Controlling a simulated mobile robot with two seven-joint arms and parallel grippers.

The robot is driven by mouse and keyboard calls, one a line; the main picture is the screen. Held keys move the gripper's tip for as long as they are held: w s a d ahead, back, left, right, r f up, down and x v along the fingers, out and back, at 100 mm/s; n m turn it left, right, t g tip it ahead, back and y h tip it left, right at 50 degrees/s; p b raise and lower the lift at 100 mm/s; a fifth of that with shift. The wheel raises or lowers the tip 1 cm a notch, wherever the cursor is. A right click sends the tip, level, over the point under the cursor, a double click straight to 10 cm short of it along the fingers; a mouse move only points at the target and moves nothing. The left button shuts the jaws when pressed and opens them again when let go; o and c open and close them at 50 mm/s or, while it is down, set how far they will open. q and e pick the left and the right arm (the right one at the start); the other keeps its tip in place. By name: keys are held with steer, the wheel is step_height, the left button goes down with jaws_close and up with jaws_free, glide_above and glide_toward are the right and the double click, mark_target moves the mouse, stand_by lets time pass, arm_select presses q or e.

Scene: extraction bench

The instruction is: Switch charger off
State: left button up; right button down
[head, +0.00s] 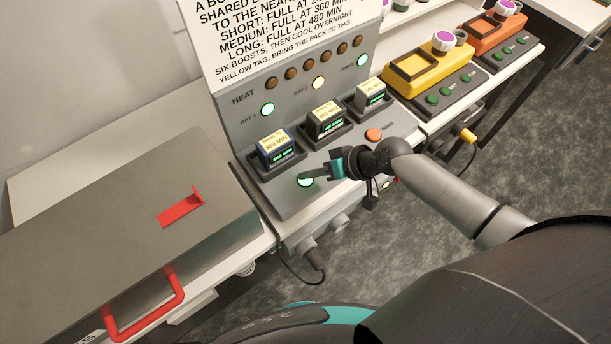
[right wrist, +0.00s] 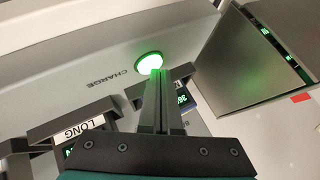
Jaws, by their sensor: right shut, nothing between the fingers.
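The charger (head: 222,128) is a grey panel on the bench with three battery packs in its bays. A round button (head: 304,180) glows green on its front ledge. In the right wrist view the button (right wrist: 149,63) is lit green beside the word CHARGE. My right gripper (head: 314,178) is shut and empty, its fingertips right at the button. In the right wrist view the fingertips (right wrist: 158,72) overlap the button's lower edge; I cannot tell whether they touch it. My left gripper is not in view.
An unlit orange button (head: 373,135) lies right of my gripper. A grey box with a red handle (head: 150,305) stands on the left. Yellow (head: 425,70) and orange (head: 497,35) devices stand on the right. A cable (head: 283,262) hangs below the bench edge.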

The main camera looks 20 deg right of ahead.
mark_target(310, 180)
steer(key=shift+f, duration=0.2)
stand_by(0.4)
steer(key=shift+r+p, duration=0.7)
steer(key=shift+r, duration=0.15)
step_height(310, 180, up, 5)
steer(key=p, duration=0.4)
steer(key=shift+r+p, duration=0.1)
steer(key=shift+p, duration=0.3)
